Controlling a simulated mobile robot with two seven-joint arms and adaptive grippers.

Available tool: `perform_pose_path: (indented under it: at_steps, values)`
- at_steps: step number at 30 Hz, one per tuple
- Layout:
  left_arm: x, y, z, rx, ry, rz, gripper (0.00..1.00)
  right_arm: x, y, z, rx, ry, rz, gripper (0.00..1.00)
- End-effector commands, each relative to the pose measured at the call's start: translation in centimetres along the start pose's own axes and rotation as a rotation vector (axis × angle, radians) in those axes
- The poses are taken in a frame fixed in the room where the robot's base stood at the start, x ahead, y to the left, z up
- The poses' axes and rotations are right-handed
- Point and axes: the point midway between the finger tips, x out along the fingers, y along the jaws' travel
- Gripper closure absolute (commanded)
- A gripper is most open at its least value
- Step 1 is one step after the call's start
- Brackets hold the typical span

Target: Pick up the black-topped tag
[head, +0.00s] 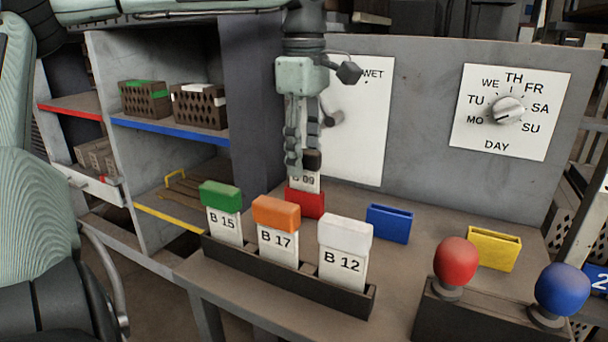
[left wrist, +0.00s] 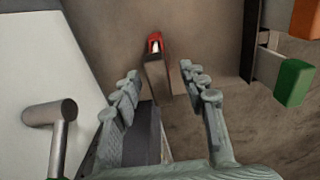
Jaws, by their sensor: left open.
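The black-topped tag (head: 305,182), marked B 09, stands upright in a small red holder (head: 306,204) on the table, behind the tag rack. Its black top (head: 313,160) is partly hidden by the fingers in the head view. My left gripper (head: 301,150) points down just above the tag, open. In the left wrist view the dark top (left wrist: 156,72) lies ahead, in the gap between the two open fingertips (left wrist: 160,76), with the red holder (left wrist: 154,40) beyond it. I cannot tell whether a finger touches the tag. My right gripper is not in view.
A dark rack (head: 285,278) in front holds green-topped B 15 (head: 224,224), orange-topped B 17 (head: 278,246) and white-topped B 12 (head: 342,264) tags. Blue (head: 389,224) and yellow (head: 494,249) holders stand right. A grey panel with dials (head: 420,120) rises behind.

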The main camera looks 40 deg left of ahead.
Motion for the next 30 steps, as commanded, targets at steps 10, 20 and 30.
perform_pose_path:
  at_steps: [10,20,30]
  values:
    - [0.42,0.00,-0.01,-0.001,0.001,0.000,0.64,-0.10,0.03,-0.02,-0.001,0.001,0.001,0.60]
    - [0.39,0.01,-0.01,-0.001,0.001,0.000,1.00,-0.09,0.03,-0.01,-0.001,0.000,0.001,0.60]
    - [-0.20,0.05,0.00,-0.001,0.000,0.002,1.00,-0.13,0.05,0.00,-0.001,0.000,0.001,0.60]
